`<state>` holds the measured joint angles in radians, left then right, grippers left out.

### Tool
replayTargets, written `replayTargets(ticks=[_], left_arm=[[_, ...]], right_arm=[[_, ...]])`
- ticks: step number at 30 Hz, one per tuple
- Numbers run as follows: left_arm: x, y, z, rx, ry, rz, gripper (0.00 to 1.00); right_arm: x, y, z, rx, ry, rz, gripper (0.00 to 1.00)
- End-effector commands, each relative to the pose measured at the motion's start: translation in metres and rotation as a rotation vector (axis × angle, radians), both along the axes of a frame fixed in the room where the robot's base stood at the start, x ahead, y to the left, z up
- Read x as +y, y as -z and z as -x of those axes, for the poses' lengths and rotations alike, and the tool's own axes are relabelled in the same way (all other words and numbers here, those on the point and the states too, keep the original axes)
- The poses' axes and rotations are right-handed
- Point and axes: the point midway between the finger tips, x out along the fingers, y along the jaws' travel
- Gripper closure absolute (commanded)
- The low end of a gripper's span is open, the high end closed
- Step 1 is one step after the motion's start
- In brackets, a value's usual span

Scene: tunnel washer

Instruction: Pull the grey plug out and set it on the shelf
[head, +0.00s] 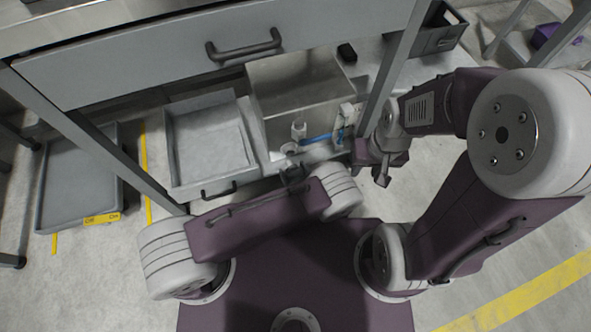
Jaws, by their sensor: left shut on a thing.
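A small pale grey cylindrical piece (299,131) stands inside the open middle drawer (263,112); it may be the plug, but I cannot tell. A blue hose or cable (318,138) runs from beside it to a white fitting (345,118) at the right. My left gripper (297,178) is at the drawer's dark front handle (291,171) and seems shut on it, mostly hidden by my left arm. My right gripper (382,179) points down just right of the drawer, apart from the pale piece. The gap between its fingers is not clear.
A grey left drawer (180,178) stands open beside it. A closed wide drawer (130,68) hangs above. Table legs (95,140) stand left and right. A pale shelf surface (408,75) carries a dark crate (438,30). A grey tray (75,180) lies at far left.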

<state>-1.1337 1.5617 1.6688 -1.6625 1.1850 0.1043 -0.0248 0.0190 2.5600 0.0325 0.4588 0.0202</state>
Motion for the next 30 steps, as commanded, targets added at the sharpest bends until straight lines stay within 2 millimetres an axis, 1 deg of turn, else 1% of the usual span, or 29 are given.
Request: replayTargets(ticks=[1,15,24,26,30], left_arm=[[-0.020,0.003,0.019,0.006,0.077,-0.014,1.00],[-0.023,0.003,0.034,0.006,0.077,-0.017,1.00],[-0.023,0.003,0.033,0.007,0.076,-0.018,1.00],[-0.021,0.004,0.029,0.007,0.074,-0.018,1.00],[-0.016,0.004,0.012,0.008,0.074,-0.018,1.00]], right_arm=[[0.000,0.000,0.000,0.000,0.000,0.000,0.64],[0.000,-0.001,0.000,0.000,0.000,0.000,0.64],[0.000,-0.001,0.000,0.000,0.000,0.000,0.64],[0.000,0.000,0.000,0.000,0.000,0.000,0.64],[0.000,0.001,0.000,0.000,0.000,0.000,0.64]])
